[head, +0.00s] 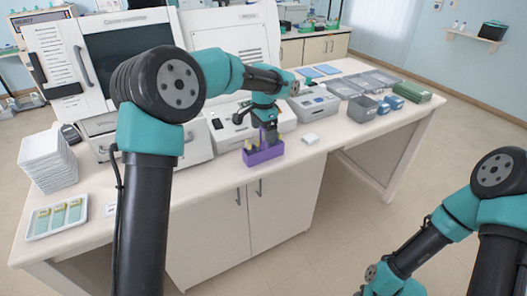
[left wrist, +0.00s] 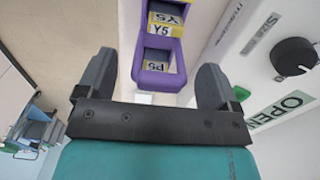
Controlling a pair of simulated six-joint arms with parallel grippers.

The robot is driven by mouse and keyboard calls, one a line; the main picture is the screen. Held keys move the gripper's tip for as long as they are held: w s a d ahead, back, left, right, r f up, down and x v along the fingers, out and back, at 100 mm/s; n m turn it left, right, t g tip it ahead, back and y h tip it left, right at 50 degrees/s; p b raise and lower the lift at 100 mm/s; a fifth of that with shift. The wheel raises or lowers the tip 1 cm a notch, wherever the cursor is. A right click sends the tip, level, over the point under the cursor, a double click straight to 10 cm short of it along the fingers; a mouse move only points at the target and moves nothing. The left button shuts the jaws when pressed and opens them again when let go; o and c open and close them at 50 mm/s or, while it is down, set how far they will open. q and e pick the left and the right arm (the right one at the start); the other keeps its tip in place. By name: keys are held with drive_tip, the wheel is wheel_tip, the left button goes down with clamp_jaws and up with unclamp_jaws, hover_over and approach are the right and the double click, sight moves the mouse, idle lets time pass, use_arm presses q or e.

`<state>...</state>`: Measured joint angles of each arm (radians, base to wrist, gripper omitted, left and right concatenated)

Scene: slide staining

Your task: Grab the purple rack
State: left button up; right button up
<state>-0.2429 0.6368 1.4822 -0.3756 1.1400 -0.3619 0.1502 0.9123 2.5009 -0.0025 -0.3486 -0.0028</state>
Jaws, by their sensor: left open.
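The purple rack (head: 264,154) stands on the bench near its front edge, in front of a white machine. It holds yellow-labelled slides; in the left wrist view the purple rack (left wrist: 153,77) shows labels "Y5" and "P5" on the slides. My left gripper (head: 268,135) is directly over the rack in the head view. In the left wrist view my left gripper (left wrist: 157,80) is open, with one dark finger on each side of the rack's near end. I cannot tell whether the fingers touch it. My right arm is at the lower right of the head view, its gripper out of frame.
A white machine (head: 226,122) with an "OPEN" label stands close behind the rack. Stacked white trays (head: 48,160) and a slide tray (head: 57,217) are at the left. Grey bins (head: 362,108) are at the right.

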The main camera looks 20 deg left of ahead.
use_arm(q)
drive_tip(key=shift+f, duration=0.65)
drive_tip(key=shift+c, duration=0.5)
drive_tip(key=c, duration=1.2)
